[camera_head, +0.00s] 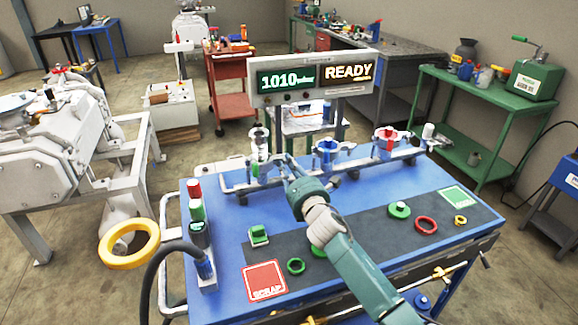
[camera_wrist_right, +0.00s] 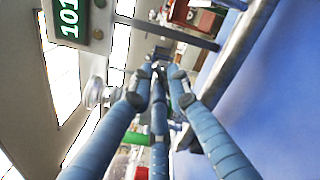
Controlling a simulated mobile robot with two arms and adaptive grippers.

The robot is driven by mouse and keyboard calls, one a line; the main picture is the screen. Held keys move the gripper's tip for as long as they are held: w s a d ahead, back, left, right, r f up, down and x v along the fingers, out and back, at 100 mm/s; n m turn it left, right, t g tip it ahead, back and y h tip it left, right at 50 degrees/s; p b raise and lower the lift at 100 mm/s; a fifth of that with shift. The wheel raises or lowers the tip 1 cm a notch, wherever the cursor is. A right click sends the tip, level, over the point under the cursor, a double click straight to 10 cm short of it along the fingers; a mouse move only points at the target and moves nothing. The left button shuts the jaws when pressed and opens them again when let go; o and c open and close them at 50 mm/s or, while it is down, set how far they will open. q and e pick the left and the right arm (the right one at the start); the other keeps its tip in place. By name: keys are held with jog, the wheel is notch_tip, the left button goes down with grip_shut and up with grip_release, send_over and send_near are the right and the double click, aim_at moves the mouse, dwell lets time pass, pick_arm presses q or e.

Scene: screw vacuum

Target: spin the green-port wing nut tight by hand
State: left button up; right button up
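The green-port fitting (camera_head: 258,148), pale metal with some green, is leftmost on the rail at the back of the blue bench. My right gripper (camera_head: 286,168) reaches from the lower right, with its fingertips just right of this fitting. In the right wrist view, the fingers (camera_wrist_right: 160,76) converge with little room between the tips. A silver round part (camera_wrist_right: 97,92) shows left of them, and some green shows behind them. I cannot make out the wing nut or tell whether the fingers touch or grip it. My left gripper is not in view.
A blue fitting (camera_head: 327,150) and a red fitting (camera_head: 386,138) stand farther right on the rail. The display (camera_head: 315,78) behind reads 1010 and READY. A red SCRAP square (camera_head: 265,281), green and red rings, and a bottle stack (camera_head: 197,215) occupy the bench.

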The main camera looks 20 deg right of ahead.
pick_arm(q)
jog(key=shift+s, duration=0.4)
pick_arm(e)
jog(key=shift+d+f, duration=0.1)
jog(key=shift+d, duration=0.05)
grip_shut()
jog(key=shift+m, duration=0.5)
jog(key=m, duration=0.2)
jog(key=shift+f+m, duration=0.1)
jog(key=shift+m, duration=0.3)
jog(key=m, duration=0.3)
jog(key=shift+d+f+m, duration=0.1)
jog(key=shift+m, duration=0.3)
pick_arm(q)
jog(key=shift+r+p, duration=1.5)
jog(key=shift+p, duration=0.05)
pick_arm(e)
jog(key=shift+s+a+f+m, duration=0.1)
jog(key=shift+a+m, duration=0.05)
jog(key=shift+m, duration=4.05)
jog(key=shift+w+a+f+m, duration=0.1)
jog(key=shift+a+f+m, duration=0.05)
jog(key=shift+m, duration=4.05)
jog(key=shift+s+a+f+m, duration=0.1)
jog(key=shift+a+m, duration=0.05)
jog(key=shift+m, duration=4.05)
